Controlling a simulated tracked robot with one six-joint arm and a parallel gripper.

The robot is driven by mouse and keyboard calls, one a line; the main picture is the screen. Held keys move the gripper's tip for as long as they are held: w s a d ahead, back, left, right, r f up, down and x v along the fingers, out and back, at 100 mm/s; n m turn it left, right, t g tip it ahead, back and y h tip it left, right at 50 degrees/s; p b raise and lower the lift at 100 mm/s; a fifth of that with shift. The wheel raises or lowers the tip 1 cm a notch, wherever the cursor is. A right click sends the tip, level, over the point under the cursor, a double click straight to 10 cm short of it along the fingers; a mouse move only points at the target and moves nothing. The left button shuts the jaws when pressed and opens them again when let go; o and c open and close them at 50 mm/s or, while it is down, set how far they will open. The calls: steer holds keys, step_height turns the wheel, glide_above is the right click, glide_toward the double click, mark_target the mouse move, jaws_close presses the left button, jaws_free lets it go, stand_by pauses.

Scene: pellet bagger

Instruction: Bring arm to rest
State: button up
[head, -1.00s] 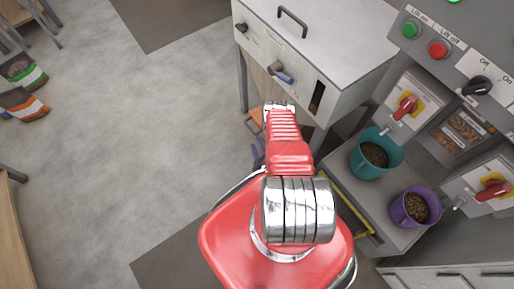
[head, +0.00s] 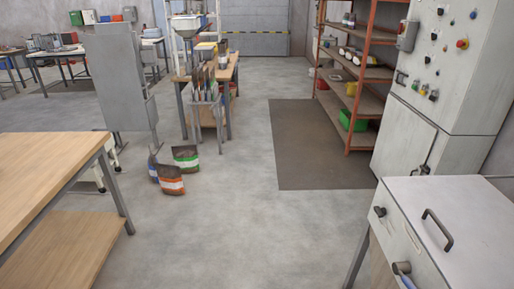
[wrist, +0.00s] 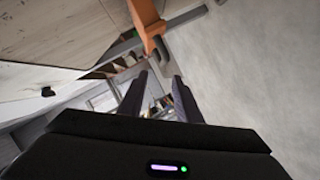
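My gripper (wrist: 158,80) shows in the wrist view as two dark fingers that stand apart. The gap between them is empty, with a blurred, cluttered background seen through it. My arm and gripper are not in the head view now. In the wrist view an orange piece (wrist: 144,14) with a dark end shows just beyond the fingertips. I cannot tell what it belongs to or whether the fingers touch it.
A white cabinet with a black handle (head: 437,228) is close at lower right in the head view. A wooden bench (head: 50,165) stands at left. Several bags (head: 185,156) lie on the floor, and an orange shelf (head: 358,90) stands behind. The middle floor is clear.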

steer(key=w+d+r+g+y, duration=0.1)
steer(key=w+d+r, duration=0.2)
steer(key=w+r, duration=0.65)
steer(key=w+d+r+g+y, duration=0.1)
steer(key=w+d+r, duration=0.1)
steer(key=w+r, duration=0.8)
steer(key=w+a+r+m+g, duration=0.1)
steer(key=w+a+r, duration=0.2)
steer(key=r, duration=0.9)
steer(key=w+a+r+m+g, duration=0.1)
steer(key=w+a+r, duration=0.2)
steer(key=r, duration=0.8)
steer(key=s+a+r+m+g+y, duration=0.1)
steer(key=s+a+r, duration=0.5)
steer(key=r, duration=0.4)
steer(key=s+a+r+m+g+y, duration=0.1)
steer(key=s+a+r+m, duration=0.1)
steer(key=s+a+r, duration=0.65)
steer(key=s+a+r+g, duration=0.1)
steer(key=s+a+r, duration=0.2)
steer(key=s, duration=0.4)
steer(key=s+a+r+m+y, duration=0.1)
steer(key=s+a+r, duration=0.1)
steer(key=s, duration=0.6)
steer(key=s+a+r+m+g, duration=0.1)
steer(key=s+a+r, duration=0.2)
steer(key=s, duration=0.5)
steer(key=shift+s+a+r+g+y, duration=0.3)
steer(key=shift+a+r+y, duration=0.1)
steer(key=shift+r, duration=0.5)
